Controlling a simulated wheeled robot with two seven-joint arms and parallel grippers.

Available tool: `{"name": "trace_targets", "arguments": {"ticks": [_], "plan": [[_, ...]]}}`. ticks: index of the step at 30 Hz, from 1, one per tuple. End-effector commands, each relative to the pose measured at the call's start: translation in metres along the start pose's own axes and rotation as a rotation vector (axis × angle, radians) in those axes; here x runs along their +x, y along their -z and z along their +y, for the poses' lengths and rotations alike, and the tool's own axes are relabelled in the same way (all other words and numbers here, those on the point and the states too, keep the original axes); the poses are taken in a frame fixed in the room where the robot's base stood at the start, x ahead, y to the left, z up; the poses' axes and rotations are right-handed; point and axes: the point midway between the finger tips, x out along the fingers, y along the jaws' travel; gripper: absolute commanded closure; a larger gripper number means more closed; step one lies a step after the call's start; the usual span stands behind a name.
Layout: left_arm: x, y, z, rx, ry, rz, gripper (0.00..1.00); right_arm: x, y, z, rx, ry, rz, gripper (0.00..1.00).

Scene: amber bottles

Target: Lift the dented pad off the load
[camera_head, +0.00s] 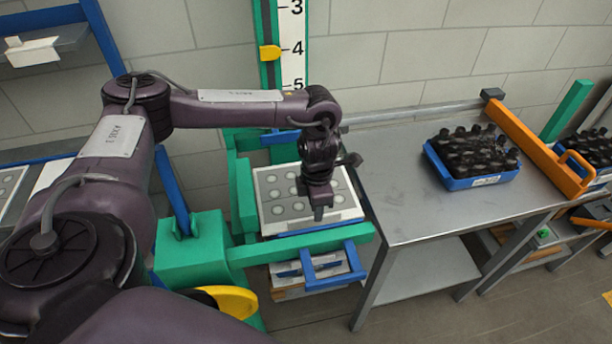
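The dented pad (276,207) is a pale grey sheet with several round dents. It lies flat on top of the load on the green lift frame. A blue edge (330,229) shows just beneath it, and the rest of the load's upper part is hidden by the pad and frame. My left gripper (319,214) points down over the right-middle part of the pad. Its dark fingers look close together, but I cannot tell if they are shut, or if they touch the pad. My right gripper is not in view.
A green frame (195,251) with a numbered scale (292,45) surrounds the load. A steel table (410,200) stands to the right, its near left part bare. On it is a blue tray (487,183) of dark bottles (470,153), beside an orange rail (530,142).

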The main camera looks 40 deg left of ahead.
Motion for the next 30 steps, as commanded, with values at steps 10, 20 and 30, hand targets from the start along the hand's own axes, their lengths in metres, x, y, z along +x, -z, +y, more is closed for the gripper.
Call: {"name": "trace_targets", "arguments": {"ticks": [10,20,30], "plan": [[0.042,0.003,-0.001,-0.001,0.0,0.002,0.66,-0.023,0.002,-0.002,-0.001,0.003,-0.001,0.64],[0.043,0.002,0.0,-0.001,-0.001,0.0,0.79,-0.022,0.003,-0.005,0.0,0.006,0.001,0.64],[0.043,0.002,0.0,-0.001,-0.001,-0.001,1.0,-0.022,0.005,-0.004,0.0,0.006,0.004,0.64]]}}
